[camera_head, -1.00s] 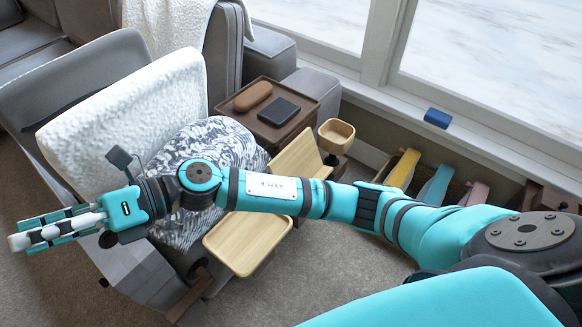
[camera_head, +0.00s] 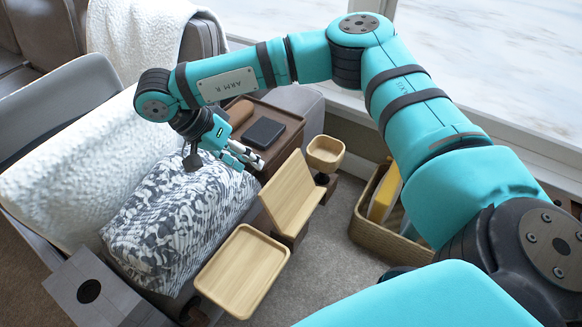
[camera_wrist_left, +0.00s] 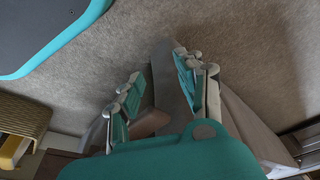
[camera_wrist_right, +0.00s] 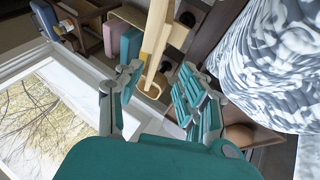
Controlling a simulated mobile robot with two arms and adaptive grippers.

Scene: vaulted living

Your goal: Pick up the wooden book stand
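The wooden book stand (camera_head: 290,192) is light wood, with an upright leaning panel and a low front ledge, standing beside the armchair. My right gripper (camera_head: 246,158) is just left of and above its top edge, apart from it. In the right wrist view the right gripper (camera_wrist_right: 160,78) is open and empty, with the wooden panel, probably the stand (camera_wrist_right: 157,38), beyond its fingertips. My left gripper (camera_wrist_left: 158,85) is open in the left wrist view, with carpet and a grey furniture edge beyond it; it is not in the head view.
A shallow wooden tray (camera_head: 243,272) lies in front of the stand, and a small wooden bowl (camera_head: 326,151) stands behind right. A dark tray (camera_head: 290,119) holds a black box (camera_head: 263,132) and a brown case. A wicker basket (camera_head: 375,236) is at right.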

